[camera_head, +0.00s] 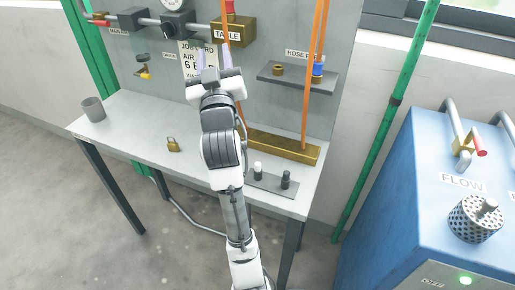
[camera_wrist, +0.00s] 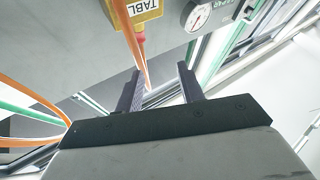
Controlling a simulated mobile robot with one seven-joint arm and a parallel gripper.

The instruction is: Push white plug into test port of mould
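The white plug (camera_head: 258,168) stands upright on a small grey plate (camera_head: 270,183) at the table's front right, with a dark plug (camera_head: 285,180) beside it. A long brass bar (camera_head: 283,147) lies behind them at the wall; I cannot tell whether it is the mould, and no test port can be made out. My gripper (camera_head: 207,62) is raised above the table in front of the wall panel, left of and well above the white plug. In the wrist view, its two dark fingers (camera_wrist: 162,85) are apart with nothing between them.
Orange hoses (camera_head: 319,60) hang down to the brass bar. A shelf (camera_head: 298,77) holds a brass ring and a blue-and-white piece. A blue cabinet (camera_head: 410,190) stands at right.

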